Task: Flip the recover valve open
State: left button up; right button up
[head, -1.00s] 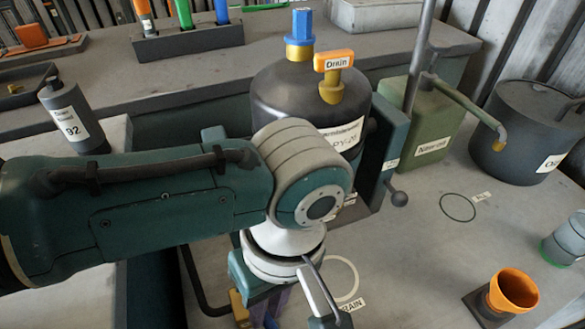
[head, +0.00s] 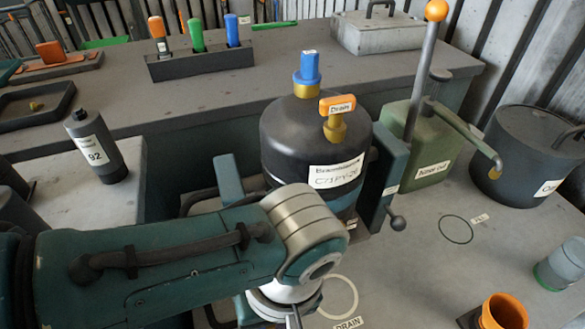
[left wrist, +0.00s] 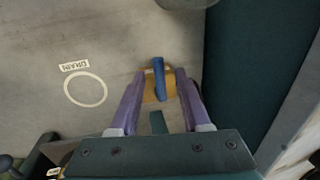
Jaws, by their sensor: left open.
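In the left wrist view a brass valve body (left wrist: 171,88) with a slim blue handle (left wrist: 158,78) lies between the two purple fingers of my left gripper (left wrist: 160,90). The gripper is open, with a finger on each side; contact cannot be told. No label shows on this valve. In the head view my left arm hides the gripper and that lower spot. A dark tank (head: 290,140) there carries a blue-topped brass valve (head: 306,75) and an orange handle marked Drain (head: 337,105). My right gripper is not in view.
A green can (head: 430,150) and a grey lidded pot (head: 525,155) stand right of the tank. An orange cup (head: 503,312) is at the lower right.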

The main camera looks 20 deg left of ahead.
pick_arm(q)
jog(key=shift+r, duration=0.15)
notch_tip(320, 180, up, 10)
jog(key=w+d+p, duration=0.1)
jog(key=p, duration=0.3)
jog(key=shift+d+f, duration=0.25)
jog(key=shift+d, duration=0.05)
